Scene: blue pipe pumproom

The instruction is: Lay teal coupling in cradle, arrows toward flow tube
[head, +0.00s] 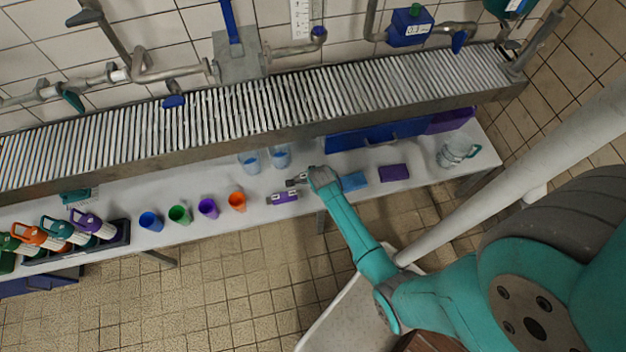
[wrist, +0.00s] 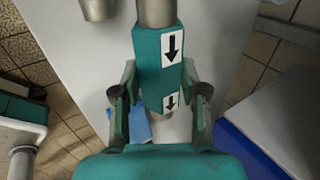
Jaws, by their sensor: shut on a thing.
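The teal coupling (wrist: 157,80) is between the fingers of my gripper (wrist: 160,105) in the wrist view. It has a faceted body, a grey round end at the top of the picture, and two white labels with black arrows pointing down the picture, toward my palm. My gripper is shut on it. In the head view my gripper (head: 308,180) is over the white table, mostly hidden by my arm, with a small grey piece showing at its left. I cannot make out the cradle or the flow tube for certain in either view.
A purple labelled piece (head: 282,197) lies on the white table (head: 330,196) close to my gripper. Orange (head: 237,202), purple, green and blue cups stand left. Blue (head: 354,181) and purple (head: 394,173) blocks and a clear jug (head: 457,151) are right.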

